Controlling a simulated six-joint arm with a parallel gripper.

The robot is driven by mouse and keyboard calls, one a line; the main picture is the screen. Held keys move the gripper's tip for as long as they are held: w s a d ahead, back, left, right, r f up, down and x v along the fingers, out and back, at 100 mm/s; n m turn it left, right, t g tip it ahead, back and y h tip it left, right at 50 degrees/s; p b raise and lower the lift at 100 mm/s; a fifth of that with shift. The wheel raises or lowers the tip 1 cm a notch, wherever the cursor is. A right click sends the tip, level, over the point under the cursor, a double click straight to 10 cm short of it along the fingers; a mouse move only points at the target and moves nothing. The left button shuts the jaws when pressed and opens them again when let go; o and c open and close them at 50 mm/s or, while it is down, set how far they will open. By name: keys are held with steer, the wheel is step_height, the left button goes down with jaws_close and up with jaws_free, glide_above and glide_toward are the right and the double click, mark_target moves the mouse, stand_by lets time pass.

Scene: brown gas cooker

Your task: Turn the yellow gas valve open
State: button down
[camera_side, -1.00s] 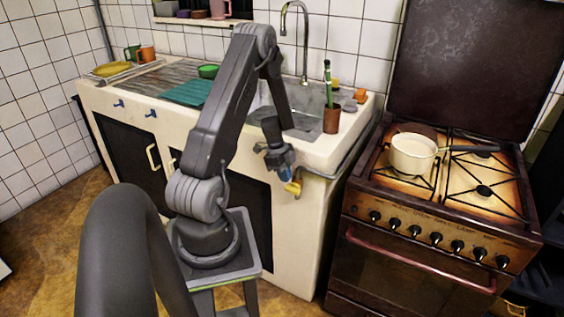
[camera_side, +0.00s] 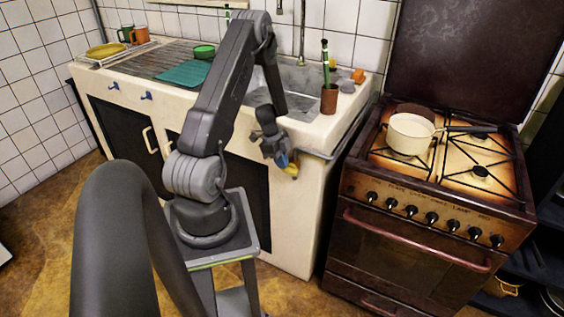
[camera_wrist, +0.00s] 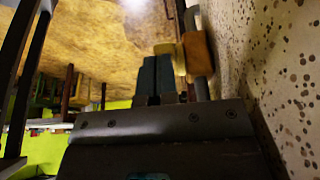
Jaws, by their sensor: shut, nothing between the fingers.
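A narrow gap separates cooker and sink unit.

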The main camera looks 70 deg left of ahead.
steer(key=shift+s+a+f+t+h, duration=0.1)
steer(key=shift+f+t+h, duration=0.05)
steer(key=shift+t+h, duration=0.15)
steer(key=shift+s+a+f, duration=0.1)
steer(key=shift+a+f, duration=0.05)
steer(key=shift+f, duration=0.05)
stand_by(0.3)
steer(key=shift+s+a+f, duration=0.15)
steer(key=shift+s+f, duration=0.05)
steer(key=shift+f, duration=0.4)
steer(key=shift+s+a+f, duration=0.15)
steer(key=shift+f, duration=0.6)
stand_by(0.4)
steer(key=shift+r, duration=0.9)
